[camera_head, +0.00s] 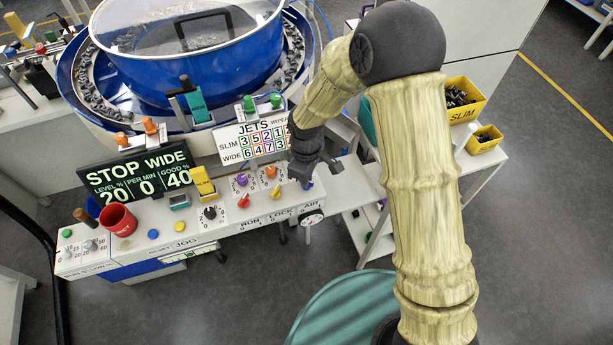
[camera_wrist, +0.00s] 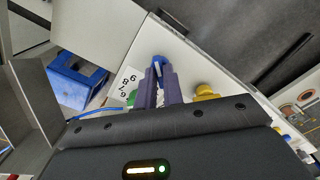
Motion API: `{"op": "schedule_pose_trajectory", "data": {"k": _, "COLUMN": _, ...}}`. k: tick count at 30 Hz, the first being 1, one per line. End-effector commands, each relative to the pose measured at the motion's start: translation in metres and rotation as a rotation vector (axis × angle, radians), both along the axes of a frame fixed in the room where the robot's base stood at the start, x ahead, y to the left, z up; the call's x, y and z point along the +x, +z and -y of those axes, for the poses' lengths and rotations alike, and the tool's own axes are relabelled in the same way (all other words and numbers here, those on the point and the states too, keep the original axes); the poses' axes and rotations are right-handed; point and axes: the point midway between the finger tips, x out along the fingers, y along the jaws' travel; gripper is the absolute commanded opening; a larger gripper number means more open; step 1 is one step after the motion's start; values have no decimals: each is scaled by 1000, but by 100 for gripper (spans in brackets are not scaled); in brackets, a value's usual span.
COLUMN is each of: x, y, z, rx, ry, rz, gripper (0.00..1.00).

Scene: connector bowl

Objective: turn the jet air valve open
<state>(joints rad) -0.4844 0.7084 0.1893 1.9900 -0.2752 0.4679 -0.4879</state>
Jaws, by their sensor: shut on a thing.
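The jet air valve shows as a small blue handle (camera_head: 307,184) at the right end of the control panel, behind the AIR label. My gripper (camera_head: 311,178) is down at it from above and hides most of it in the head view. In the wrist view my gripper (camera_wrist: 159,72) has its two dark fingers close together, shut on the blue handle (camera_wrist: 158,61), whose rounded top shows between and beyond the fingertips. How far the valve is turned cannot be told.
Orange, red and yellow knobs (camera_head: 275,191) stand just left of my gripper. The JETS sign (camera_head: 252,140) and the blue bowl feeder (camera_head: 190,50) are behind. Yellow bins (camera_head: 485,139) stand to the right.

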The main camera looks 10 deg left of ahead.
Motion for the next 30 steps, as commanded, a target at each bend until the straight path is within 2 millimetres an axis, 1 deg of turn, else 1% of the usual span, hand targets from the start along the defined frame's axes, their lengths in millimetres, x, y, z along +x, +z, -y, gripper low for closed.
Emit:
{"op": "schedule_pose_trajectory", "data": {"k": 6, "x": 1, "y": 2, "z": -1, "rx": 3, "ry": -42, "rz": 5, "gripper": 0}}
{"op": "schedule_pose_trajectory", "data": {"k": 17, "x": 2, "y": 2, "z": -1, "rx": 4, "ry": -46, "rz": 5, "gripper": 0}}
{"op": "schedule_pose_trajectory", "data": {"k": 18, "x": 2, "y": 2, "z": -1, "rx": 4, "ry": -46, "rz": 5, "gripper": 15}}
{"op": "schedule_pose_trajectory", "data": {"k": 20, "x": 2, "y": 2, "z": -1, "rx": 4, "ry": -45, "rz": 5, "gripper": 27}}
{"op": "schedule_pose_trajectory", "data": {"k": 21, "x": 1, "y": 2, "z": -1, "rx": 3, "ry": -45, "rz": 4, "gripper": 31}}
{"op": "schedule_pose_trajectory", "data": {"k": 30, "x": 1, "y": 2, "z": 0, "rx": 2, "ry": -44, "rz": 1, "gripper": 31}}
